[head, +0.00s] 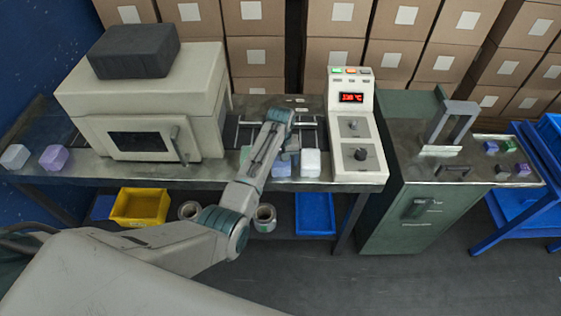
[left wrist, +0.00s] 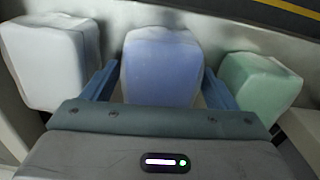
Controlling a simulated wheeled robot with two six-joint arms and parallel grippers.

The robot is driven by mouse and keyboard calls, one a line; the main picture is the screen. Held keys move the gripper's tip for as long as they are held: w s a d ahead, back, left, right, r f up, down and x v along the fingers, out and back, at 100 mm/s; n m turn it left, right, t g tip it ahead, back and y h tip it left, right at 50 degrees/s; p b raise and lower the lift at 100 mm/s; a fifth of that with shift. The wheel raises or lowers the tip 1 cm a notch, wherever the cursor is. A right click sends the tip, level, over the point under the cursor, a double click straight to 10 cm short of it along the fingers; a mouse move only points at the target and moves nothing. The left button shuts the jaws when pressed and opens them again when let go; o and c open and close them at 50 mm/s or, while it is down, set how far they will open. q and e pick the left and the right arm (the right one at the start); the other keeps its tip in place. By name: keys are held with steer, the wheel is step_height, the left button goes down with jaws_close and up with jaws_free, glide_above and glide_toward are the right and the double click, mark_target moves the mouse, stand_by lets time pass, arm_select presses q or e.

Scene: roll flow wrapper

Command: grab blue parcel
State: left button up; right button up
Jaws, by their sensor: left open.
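The blue parcel (head: 282,170) sits near the front edge of the metal bench, partly hidden by my left arm in the head view. In the left wrist view the blue parcel (left wrist: 161,66) stands between the two fingers of my left gripper (left wrist: 160,88). These fingers are open, one on each side of it; I cannot tell whether they touch it. A white parcel (head: 311,162) is just right of it in the head view and shows at left in the wrist view (left wrist: 46,62). A green parcel (head: 245,154) is on its other side, also in the wrist view (left wrist: 258,84).
A large beige machine (head: 150,100) stands left on the bench. A control box (head: 357,140) with a red display stands right of the parcels. Purple (head: 54,157) and pale (head: 15,156) parcels lie at far left. A green cabinet (head: 412,215) stands right.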

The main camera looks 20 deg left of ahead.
arm_select(q)
steer(key=c, duration=1.2)
steer(key=shift+r, duration=0.2)
